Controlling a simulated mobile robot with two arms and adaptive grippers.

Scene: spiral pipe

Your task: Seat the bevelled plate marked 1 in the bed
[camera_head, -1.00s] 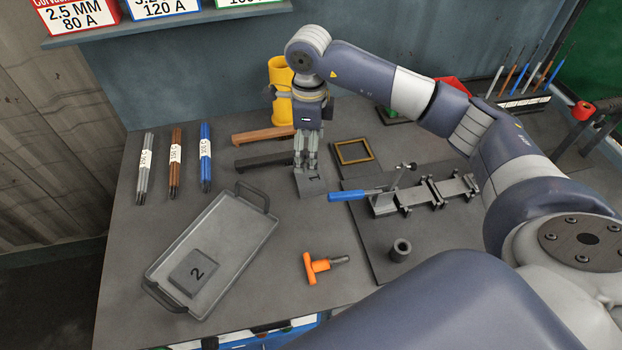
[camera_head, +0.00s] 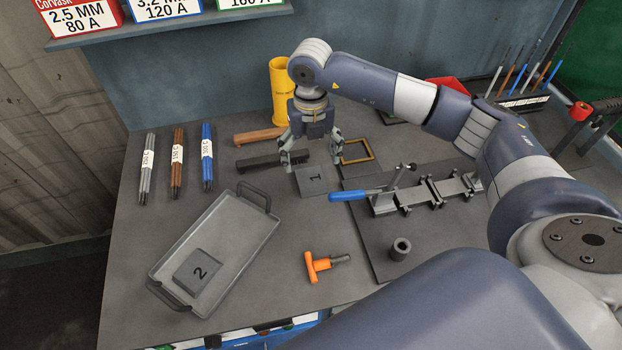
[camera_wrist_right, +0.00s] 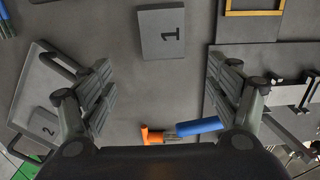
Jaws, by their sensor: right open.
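The grey plate marked 1 (camera_head: 312,181) lies flat on the bench, left of the board with the clamp fixture. It also shows at the top of the right wrist view (camera_wrist_right: 162,46). My right gripper (camera_head: 311,158) is open and empty, just behind and above this plate, fingers spread wide. In the right wrist view, its two fingers (camera_wrist_right: 161,90) stand apart with bare bench between them. The metal fixture (camera_head: 425,193), with a channel-like bed and a blue-handled clamp (camera_head: 352,195), sits on the board and looks empty. My left gripper is not in view.
A grey tray (camera_head: 238,235) holds a plate marked 2 (camera_head: 197,270). An orange-handled tool (camera_head: 318,265) and a short tube (camera_head: 400,249) lie in front. A brass-coloured frame (camera_head: 372,162), a dark brush-like bar (camera_head: 262,162) and a yellow cylinder (camera_head: 281,90) are near the gripper.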

